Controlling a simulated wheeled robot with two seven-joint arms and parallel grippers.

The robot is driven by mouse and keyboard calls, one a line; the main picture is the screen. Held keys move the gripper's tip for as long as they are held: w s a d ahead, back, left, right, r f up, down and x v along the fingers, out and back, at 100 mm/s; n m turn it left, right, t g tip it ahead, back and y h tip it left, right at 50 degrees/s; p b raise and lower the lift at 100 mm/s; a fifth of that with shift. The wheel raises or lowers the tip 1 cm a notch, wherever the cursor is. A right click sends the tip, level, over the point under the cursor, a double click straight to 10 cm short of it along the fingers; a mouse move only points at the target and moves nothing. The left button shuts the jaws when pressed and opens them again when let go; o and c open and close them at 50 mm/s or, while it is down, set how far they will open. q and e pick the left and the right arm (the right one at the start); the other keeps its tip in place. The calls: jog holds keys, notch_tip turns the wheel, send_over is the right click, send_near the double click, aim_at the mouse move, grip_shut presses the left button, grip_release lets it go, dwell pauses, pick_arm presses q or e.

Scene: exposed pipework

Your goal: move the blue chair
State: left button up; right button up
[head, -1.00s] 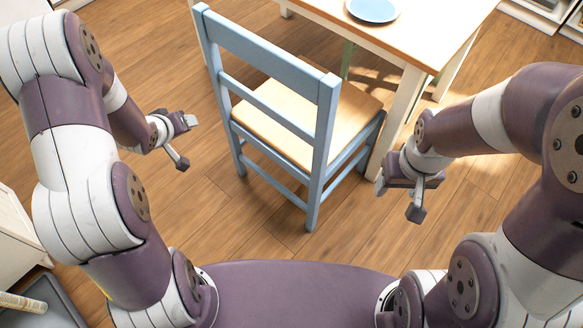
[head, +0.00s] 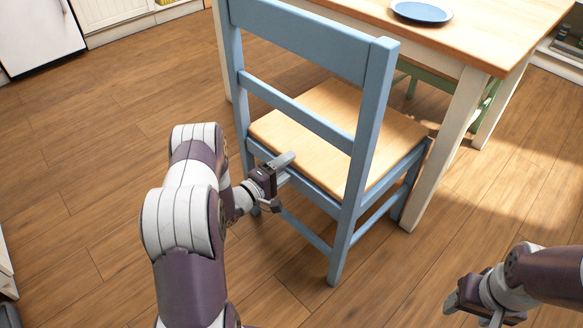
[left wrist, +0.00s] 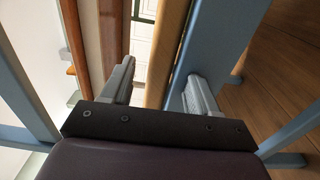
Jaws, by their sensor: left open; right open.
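The blue chair (head: 345,130) stands upright in the head view, its slatted back towards me and its pale wooden seat (head: 310,112) facing the table. My left gripper (head: 278,183) is open at the back edge of the seat, below the lower back slat and between the two rear legs. In the left wrist view, the seat edge (left wrist: 167,50) and blue frame (left wrist: 220,40) show between and behind the open fingers (left wrist: 160,88). I cannot tell whether they touch. My right gripper (head: 471,312) is open and empty at the lower right, apart from the chair.
A wooden-topped table (head: 470,45) with white legs stands beyond the chair, with a blue plate (head: 421,12) on it. A green chair (head: 485,100) is partly hidden under it. White cabinets (head: 110,14) line the back left. The wooden floor (head: 120,130) at left is clear.

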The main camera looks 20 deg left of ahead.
aim_at(292, 164)
pick_arm(q)
jog(key=x, duration=0.3)
jog(key=shift+w, duration=0.1)
grip_shut()
dwell(1.3)
